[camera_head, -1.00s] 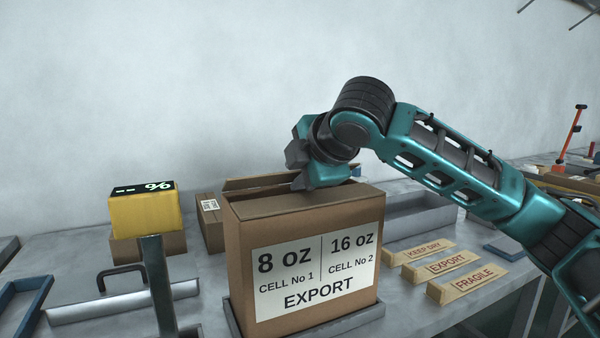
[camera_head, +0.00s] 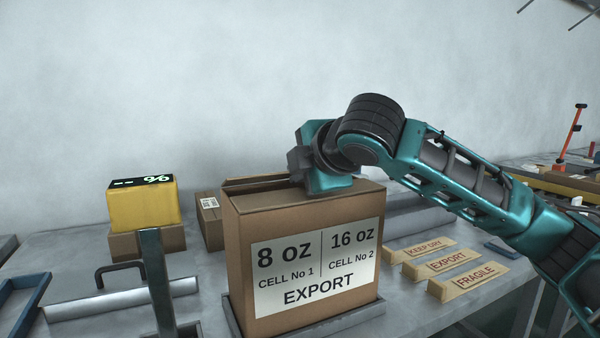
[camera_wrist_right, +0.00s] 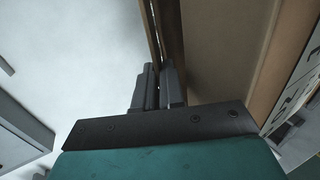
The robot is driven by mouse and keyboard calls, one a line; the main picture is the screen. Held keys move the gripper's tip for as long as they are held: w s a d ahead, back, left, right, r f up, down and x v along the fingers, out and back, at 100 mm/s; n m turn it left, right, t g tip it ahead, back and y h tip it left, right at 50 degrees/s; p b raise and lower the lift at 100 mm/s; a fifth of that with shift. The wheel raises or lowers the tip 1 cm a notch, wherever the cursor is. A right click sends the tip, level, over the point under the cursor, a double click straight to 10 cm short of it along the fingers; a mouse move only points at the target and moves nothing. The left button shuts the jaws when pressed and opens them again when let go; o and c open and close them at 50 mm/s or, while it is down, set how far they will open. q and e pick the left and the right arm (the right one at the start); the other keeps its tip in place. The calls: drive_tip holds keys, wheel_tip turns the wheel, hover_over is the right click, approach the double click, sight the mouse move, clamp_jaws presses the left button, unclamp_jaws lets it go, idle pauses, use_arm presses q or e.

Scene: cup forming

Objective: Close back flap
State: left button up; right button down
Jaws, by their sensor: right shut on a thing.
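The brown carton (camera_head: 235,260) stands upright in a shallow grey tray (camera_head: 368,314), its EXPORT label facing me. Its top (camera_head: 290,199) looks mostly covered by brown board. The back flap (camera_head: 250,182) shows as a thin strip along the rear top edge, slightly raised. My right gripper (camera_head: 298,172) is at the rear top edge of the carton. In the right wrist view, the gripper (camera_wrist_right: 158,84) is shut on the thin edge of the back flap (camera_wrist_right: 170,28). My arm hides the right part of the flap. My left gripper is out of view.
A yellow box with a display (camera_head: 143,210) and a small carton (camera_head: 210,220) stand at the back left. A dark green post (camera_head: 157,280) rises in front. Wooden blocks marked KEEP DRY, EXPORT and FRAGILE (camera_head: 468,282) lie to the right.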

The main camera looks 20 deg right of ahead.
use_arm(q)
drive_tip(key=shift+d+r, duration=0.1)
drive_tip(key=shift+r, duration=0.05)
use_arm(e)
drive_tip(key=c, duration=1.3)
unclamp_jaws()
